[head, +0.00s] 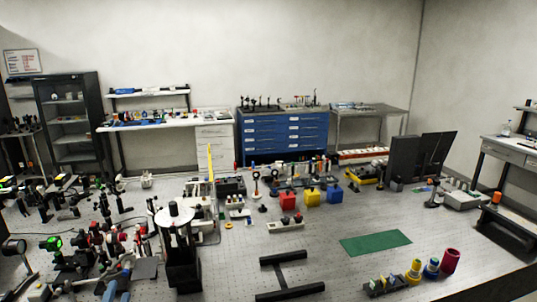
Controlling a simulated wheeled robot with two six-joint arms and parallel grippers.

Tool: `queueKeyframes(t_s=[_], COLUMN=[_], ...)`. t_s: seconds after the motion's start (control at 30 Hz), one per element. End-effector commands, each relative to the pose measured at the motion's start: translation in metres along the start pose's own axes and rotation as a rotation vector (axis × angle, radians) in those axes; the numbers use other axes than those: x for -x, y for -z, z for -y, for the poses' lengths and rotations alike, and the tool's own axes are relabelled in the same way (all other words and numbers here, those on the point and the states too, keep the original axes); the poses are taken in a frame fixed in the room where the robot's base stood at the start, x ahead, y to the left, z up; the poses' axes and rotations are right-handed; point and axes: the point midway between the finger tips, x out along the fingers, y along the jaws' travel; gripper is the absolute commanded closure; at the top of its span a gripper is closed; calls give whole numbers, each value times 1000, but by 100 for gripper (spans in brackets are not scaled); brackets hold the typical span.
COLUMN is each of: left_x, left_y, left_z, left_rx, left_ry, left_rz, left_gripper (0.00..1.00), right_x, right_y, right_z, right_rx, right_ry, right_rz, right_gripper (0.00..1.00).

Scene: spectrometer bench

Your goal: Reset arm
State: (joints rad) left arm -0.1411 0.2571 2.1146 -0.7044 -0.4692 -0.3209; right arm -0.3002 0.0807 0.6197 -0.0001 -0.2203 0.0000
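The task names only my arm. A dark jointed shape at the bottom left of the head view, among the optical mounts, seems to be my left gripper (118,284). I cannot make out a gap between its fingers or anything held in it. My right gripper does not show in this view.
The perforated bench top (330,222) carries many optical mounts (100,240) on the left.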

Motion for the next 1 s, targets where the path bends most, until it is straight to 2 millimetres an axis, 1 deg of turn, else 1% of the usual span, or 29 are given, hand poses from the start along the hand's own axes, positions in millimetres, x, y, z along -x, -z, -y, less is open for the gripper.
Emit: queueKeyframes(t_s=[0.03, 0.07, 0.13, 0.17, 0.2, 0.27, 0.3, 0.43, 0.6, 0.8, 0.83, 0.9, 1.0], left_x=[22, 36, 70, 85, 105, 134, 151, 201, 256, 312, 317, 310, 306], left_y=[-15, -24, -40, -45, -51, -56, -58, -60, -56, -47, -48, -57, -67], left_z=[-18, -28, -53, -64, -76, -91, -100, -119, -132, -137, -140, -162, -187], left_rx=[102, 163, 296, 348, 408, 481, 522, 613, 691, 744, 748, 743, 740], left_ry=[-83, -133, -254, -306, -371, -459, -511, -653, -803, -956, -971, -966, -968], left_rz=[93, 150, 285, 340, 409, 502, 555, 699, 845, 988, 1004, 1006, 1013], left_gripper=[63, 63, 63, 63, 63, 63, 63, 63, 63, 63, 63, 63, 63], right_x=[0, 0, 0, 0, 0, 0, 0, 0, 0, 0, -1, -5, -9], right_y=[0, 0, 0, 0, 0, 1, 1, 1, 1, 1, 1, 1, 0], right_z=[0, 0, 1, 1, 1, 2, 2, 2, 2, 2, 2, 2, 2], right_rx=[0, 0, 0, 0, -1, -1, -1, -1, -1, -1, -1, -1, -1], right_ry=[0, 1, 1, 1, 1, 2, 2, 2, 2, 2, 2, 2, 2], right_rz=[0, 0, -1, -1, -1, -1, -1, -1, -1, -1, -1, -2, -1], right_gripper=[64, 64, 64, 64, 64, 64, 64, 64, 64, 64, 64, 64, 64])
